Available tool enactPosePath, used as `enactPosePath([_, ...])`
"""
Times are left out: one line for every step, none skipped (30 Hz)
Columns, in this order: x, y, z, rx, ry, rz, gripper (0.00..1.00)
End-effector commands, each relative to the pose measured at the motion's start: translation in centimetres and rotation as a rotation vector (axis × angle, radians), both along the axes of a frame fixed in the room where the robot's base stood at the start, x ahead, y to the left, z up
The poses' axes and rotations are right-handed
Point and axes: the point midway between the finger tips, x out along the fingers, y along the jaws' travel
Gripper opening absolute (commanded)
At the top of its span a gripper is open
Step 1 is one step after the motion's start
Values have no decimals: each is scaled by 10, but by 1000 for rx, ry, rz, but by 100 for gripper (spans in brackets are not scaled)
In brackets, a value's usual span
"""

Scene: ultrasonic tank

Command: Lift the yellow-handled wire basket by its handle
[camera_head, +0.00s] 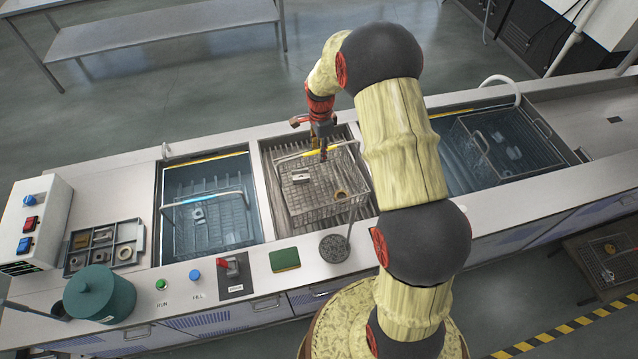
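The yellow-handled wire basket (312,209) sits in the middle basin of the counter. It holds a small pale block (300,176) and a brass-coloured ring (341,194). Its handle stands up as a wire arch with a yellow grip (290,158) along the top. My gripper (323,151) reaches down from above at the right part of this grip, and its tip overlaps the grip in the picture. The far finger and the contact are hidden or too small to make out, so I cannot tell whether it is closed on the handle.
A water-filled tank (170,245) at left holds a blue-handled basket (215,228). Another tank at right holds a larger wire basket (480,150). On the counter are a parts tray (89,259), a green canister (90,292), a green pad (285,259) and a round mesh piece (334,248).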

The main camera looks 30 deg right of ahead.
Motion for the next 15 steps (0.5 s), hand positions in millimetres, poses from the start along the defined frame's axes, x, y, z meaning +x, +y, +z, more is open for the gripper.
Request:
enactPosePath([1, 0, -2, 0, 0, 1, 26])
enactPosePath([1, 0, -5, 0, 0, 1, 26])
enactPosePath([2, 1, -9, 0, 1, 1, 26])
enactPosePath([2, 1, -12, 0, 2, 1, 26])
enactPosePath([3, 1, -17, 0, 2, 1, 26])
enactPosePath([4, 1, -23, 0, 2, 1, 26])
enactPosePath([5, 1, -27, 0, 2, 1, 26])
enactPosePath([5, 1, -31, 0, 2, 1, 26])
enactPosePath([5, 1, -37, 0, 2, 1, 26])
enactPosePath([5, 1, -41, 0, 1, 1, 26])
enactPosePath([6, 1, -44, 0, 0, 1, 26])
enactPosePath([6, 1, -47, 0, 0, 1, 26])
enactPosePath([6, 1, -48, 0, -1, 1, 26])
enactPosePath([6, 1, -49, 0, -1, 1, 26])
enactPosePath([6, 1, -49, 0, -1, 1, 26])
